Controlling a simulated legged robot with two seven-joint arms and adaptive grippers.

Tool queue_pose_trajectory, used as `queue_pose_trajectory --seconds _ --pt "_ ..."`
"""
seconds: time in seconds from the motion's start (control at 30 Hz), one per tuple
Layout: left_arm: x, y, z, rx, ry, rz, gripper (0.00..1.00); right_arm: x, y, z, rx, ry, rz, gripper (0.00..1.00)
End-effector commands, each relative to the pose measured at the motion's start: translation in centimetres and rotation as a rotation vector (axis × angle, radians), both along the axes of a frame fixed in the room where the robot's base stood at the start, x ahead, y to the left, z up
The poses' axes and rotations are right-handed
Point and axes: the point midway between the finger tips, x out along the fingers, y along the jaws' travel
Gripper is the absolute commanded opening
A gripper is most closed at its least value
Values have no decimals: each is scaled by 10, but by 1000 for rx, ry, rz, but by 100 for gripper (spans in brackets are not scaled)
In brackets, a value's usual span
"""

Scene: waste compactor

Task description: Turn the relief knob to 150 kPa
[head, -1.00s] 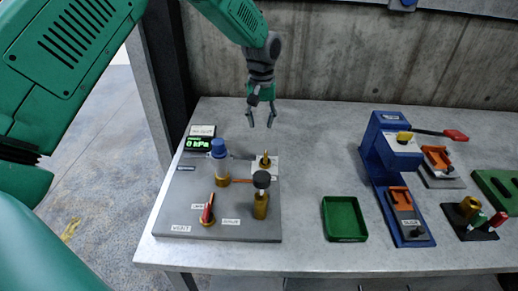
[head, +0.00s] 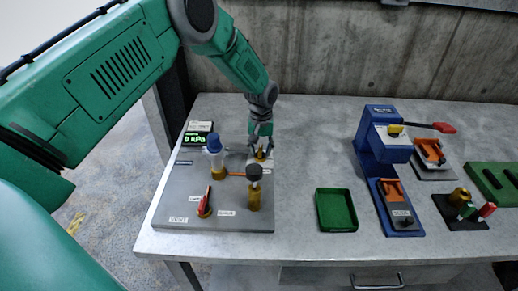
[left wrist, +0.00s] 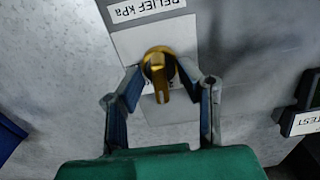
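The yellow relief knob (left wrist: 158,68) sits on a pale plate (left wrist: 150,42) labelled "RELIEF kPa" in the left wrist view, where the label is upside down. In the head view the knob (head: 261,155) is at the back right of the grey panel (head: 190,208). My left gripper (head: 261,147) is over the knob, pointing down. In the left wrist view its two fingers (left wrist: 164,88) stand apart, one on each side of the knob, with gaps visible. The green display (head: 195,139) at the panel's back left appears to read 0 kPa. My right gripper is not in view.
A green tray (head: 336,210) and a blue press (head: 385,150) stand to the right. Bare table lies between panel and tray.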

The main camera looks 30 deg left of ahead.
Motion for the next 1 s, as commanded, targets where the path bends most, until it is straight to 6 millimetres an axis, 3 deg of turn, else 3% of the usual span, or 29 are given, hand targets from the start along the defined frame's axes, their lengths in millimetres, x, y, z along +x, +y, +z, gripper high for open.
queue_pose_trajectory --seconds 0.07,0.13,0.17,1.0 --pt "0 1 0 -3 -1 -1 28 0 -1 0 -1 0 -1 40" --pt "0 3 -1 -8 -2 -1 4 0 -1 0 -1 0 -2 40" --pt "0 4 -1 -10 -3 -1 0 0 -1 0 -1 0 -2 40" --pt "4 6 1 -13 -15 -36 0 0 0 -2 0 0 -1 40"
